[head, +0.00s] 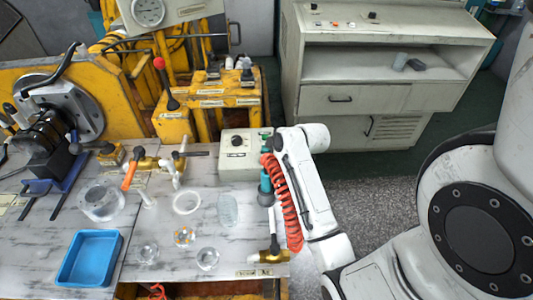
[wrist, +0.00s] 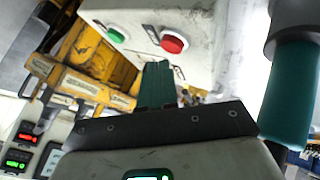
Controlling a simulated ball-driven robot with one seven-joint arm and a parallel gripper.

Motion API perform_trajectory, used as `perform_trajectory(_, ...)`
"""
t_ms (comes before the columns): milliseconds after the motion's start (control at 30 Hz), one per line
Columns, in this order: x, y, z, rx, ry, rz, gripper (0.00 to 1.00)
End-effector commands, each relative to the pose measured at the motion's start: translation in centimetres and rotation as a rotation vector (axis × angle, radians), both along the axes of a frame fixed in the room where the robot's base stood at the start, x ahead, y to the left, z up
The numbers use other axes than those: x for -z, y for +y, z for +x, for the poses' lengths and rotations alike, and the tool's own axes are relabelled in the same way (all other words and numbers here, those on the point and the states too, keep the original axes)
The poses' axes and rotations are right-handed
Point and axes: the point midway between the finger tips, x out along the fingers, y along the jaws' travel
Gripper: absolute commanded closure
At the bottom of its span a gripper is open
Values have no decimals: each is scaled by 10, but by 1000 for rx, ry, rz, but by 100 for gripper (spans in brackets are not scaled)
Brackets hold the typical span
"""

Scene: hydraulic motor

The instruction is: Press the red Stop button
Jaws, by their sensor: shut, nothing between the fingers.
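The red button (wrist: 172,44) is on the face of a pale box (wrist: 205,20) at the top of the wrist view, with a small label beside it. A green button (wrist: 116,35) is on the same face, to its left. My gripper (wrist: 157,70) is shut and empty, its teal fingertips just below the red button in the picture. A gap shows between the tips and the button, but its depth is hard to judge. In the head view, I cannot make out the red button; my arm reaches beside a pale box with a black knob (head: 237,142).
A teal cylinder (wrist: 290,95) stands close at the right of the wrist view. Yellow machinery (head: 225,100) is behind the table in the head view. A blue tray (head: 117,245) and several clear dishes are on the table. A grey cabinet (head: 350,98) is at the back.

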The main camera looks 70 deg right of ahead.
Motion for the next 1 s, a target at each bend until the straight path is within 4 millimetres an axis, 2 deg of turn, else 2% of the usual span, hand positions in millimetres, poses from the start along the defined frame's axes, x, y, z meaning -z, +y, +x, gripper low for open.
perform_trajectory(367,-3,0,0,1,0,-1,100)
perform_trajectory(900,-49,0,0,0,-1,-1,100)
perform_trajectory(1000,-53,0,0,0,-1,-1,100)
